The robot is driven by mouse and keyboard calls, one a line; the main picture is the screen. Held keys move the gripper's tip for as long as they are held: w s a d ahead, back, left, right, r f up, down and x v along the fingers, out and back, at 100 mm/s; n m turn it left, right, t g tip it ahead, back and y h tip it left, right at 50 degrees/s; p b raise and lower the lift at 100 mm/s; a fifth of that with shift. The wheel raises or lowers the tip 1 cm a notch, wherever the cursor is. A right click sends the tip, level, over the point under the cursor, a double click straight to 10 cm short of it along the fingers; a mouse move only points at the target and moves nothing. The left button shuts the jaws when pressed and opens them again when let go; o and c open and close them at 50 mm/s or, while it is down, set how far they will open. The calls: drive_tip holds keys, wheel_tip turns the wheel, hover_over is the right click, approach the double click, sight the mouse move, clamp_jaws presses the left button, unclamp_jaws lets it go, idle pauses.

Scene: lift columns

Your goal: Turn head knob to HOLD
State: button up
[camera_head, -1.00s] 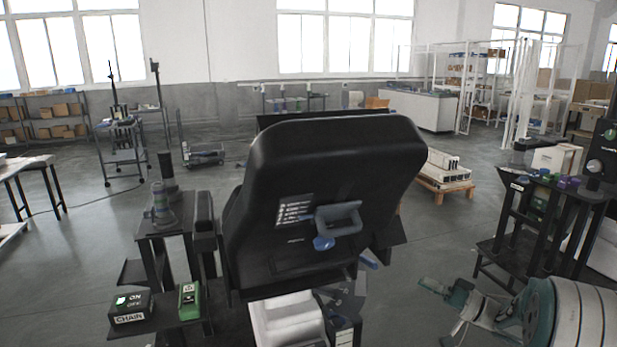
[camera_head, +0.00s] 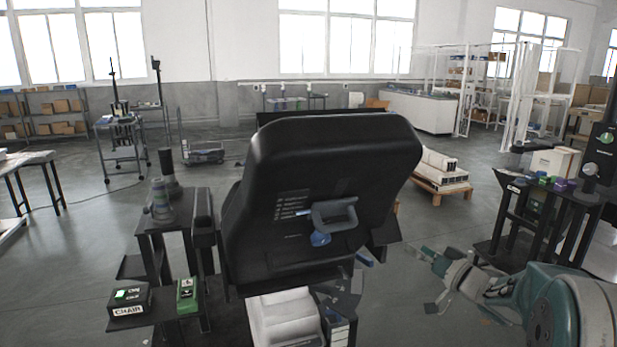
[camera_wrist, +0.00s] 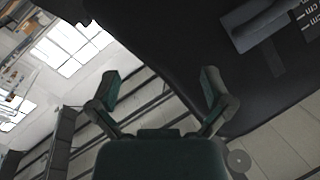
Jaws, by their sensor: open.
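The back of a black padded chair (camera_head: 330,160) fills the middle of the head view. It carries a small printed label (camera_head: 290,203), a grey-blue D-shaped handle (camera_head: 345,212) and a blue knob-like part (camera_head: 320,239) just below the handle. I cannot read the label or tell for sure which part is the head knob. My gripper (camera_head: 430,268) is open and empty, right of the chair back and lower than the handle. In the wrist view my gripper (camera_wrist: 160,85) shows spread fingers, with the handle (camera_wrist: 258,20) and part of the label at upper right, apart from the fingers.
A black stand at left holds a box marked CHAIR (camera_head: 129,298) and a green switch box (camera_head: 187,296). A dark bench (camera_head: 545,205) with coloured parts stands at right. A pallet with white boxes (camera_head: 440,175) is behind.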

drive_tip(key=s+r+m+h, duration=0.4)
drive_tip(key=s+r+h, duration=0.2)
drive_tip(key=s+h, duration=0.5)
drive_tip(key=s+a+f+g, duration=0.2)
drive_tip(key=s+f+g, duration=0.1)
drive_tip(key=s, duration=0.5)
drive_tip(key=s+a+f+n+g, duration=0.1)
drive_tip(key=s+a+f+g, duration=0.2)
drive_tip(key=s, duration=0.5)
drive_tip(key=s+a+f+n+g, duration=0.1)
drive_tip(key=s+a+f+g, duration=0.2)
drive_tip(key=s, duration=0.5)
drive_tip(key=shift+a+f+g, duration=0.15)
drive_tip(key=shift+f+g, duration=0.15)
drive_tip(key=shift+w, duration=0.1)
